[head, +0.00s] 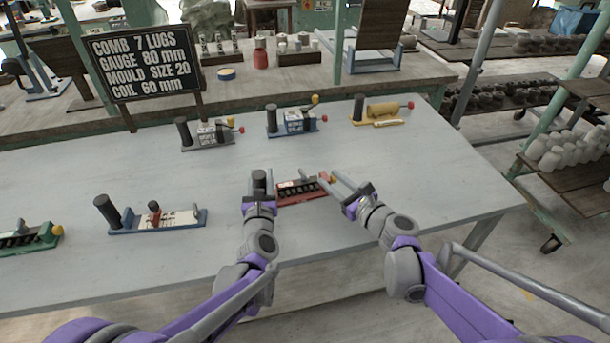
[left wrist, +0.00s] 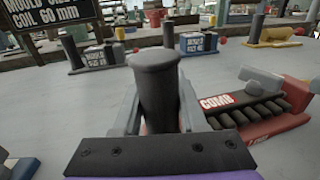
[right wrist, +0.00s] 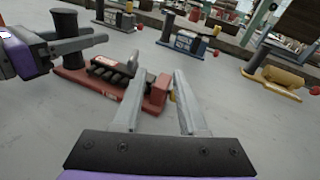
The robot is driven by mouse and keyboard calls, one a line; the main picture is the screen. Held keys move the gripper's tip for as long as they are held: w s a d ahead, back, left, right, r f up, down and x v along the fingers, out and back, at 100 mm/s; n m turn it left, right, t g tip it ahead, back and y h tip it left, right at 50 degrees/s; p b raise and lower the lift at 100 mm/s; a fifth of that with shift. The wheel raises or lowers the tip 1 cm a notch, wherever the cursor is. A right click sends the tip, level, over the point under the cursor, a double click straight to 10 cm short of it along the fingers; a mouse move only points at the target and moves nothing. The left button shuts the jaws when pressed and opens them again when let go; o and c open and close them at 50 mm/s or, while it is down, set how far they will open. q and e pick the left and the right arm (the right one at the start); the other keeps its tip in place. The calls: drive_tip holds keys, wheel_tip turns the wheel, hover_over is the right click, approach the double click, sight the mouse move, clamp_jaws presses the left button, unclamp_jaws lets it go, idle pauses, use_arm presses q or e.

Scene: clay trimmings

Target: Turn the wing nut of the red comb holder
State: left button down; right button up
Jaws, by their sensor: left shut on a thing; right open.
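The red comb holder (head: 300,192) lies on the grey table in front of me, with a black toothed comb (right wrist: 112,74) on it. My left gripper (head: 258,182) is shut on the holder's dark upright post (left wrist: 157,85), at its left end. My right gripper (head: 322,177) is open at the holder's right end. In the right wrist view its fingers reach to either side of the red end block (right wrist: 157,92), with nothing clamped between them.
A blue holder (head: 180,224) and a green one (head: 32,242) stand to the left. Grey (head: 205,142), blue (head: 293,130) and yellow (head: 378,119) holders stand behind. A lettered black board (head: 146,65) is at the back left. The table front is clear.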

sight(309, 180)
drive_tip(key=shift+m+t, duration=0.6)
drive_tip(key=shift+m, duration=0.3)
drive_tip(key=s, duration=0.4)
drive_tip(key=s+a+f, duration=0.1)
drive_tip(key=s, duration=0.1)
drive_tip(key=shift+s, duration=0.4)
drive_tip(key=x, duration=1.1)
drive_tip(key=shift+w+a+r, duration=0.15)
drive_tip(key=shift+w+a, duration=0.15)
clamp_jaws()
